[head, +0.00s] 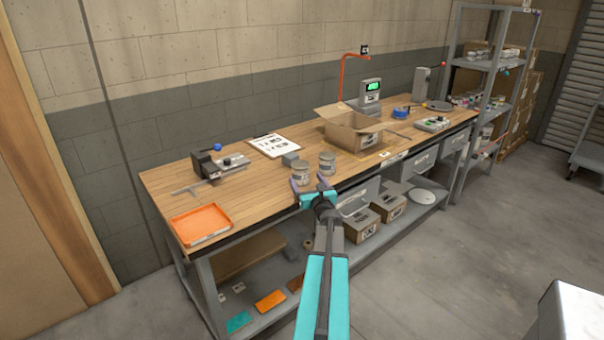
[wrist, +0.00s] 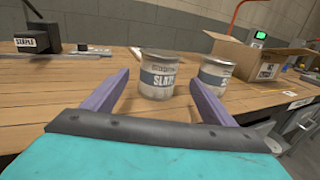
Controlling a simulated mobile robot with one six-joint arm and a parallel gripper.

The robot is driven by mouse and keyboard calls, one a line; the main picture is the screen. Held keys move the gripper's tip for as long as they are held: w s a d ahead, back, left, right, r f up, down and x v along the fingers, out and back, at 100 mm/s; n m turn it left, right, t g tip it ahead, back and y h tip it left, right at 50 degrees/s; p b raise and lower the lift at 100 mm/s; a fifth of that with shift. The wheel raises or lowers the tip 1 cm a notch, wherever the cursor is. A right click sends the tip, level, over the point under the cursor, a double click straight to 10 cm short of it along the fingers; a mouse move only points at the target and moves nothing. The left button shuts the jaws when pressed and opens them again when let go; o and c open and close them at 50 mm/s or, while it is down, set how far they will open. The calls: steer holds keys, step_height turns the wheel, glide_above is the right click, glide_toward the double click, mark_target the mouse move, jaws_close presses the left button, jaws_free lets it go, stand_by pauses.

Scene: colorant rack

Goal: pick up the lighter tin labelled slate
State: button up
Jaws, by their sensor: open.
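Two grey metal tins stand upright near the front edge of the wooden bench. The left tin (head: 300,174) has a label reading SLAT with its end hard to read, and it also shows in the wrist view (wrist: 157,77). The right tin (head: 327,162) stands a little apart from it; its label in the wrist view (wrist: 214,73) is partly hidden by my right finger. I cannot tell by sight which tin is lighter. My gripper (wrist: 159,82) is open and empty, its fingers pointing at the left tin, which appears between the fingertips and just beyond them.
A clipboard (head: 274,146), a black device (head: 208,165) and an orange tray (head: 201,224) are to the left. Bare bench lies between tray and tins.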

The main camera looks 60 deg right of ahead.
mark_target(304, 176)
steer(key=shift+p+x, duration=1)
steer(key=shift+x, duration=1.6)
steer(key=c, duration=1.2)
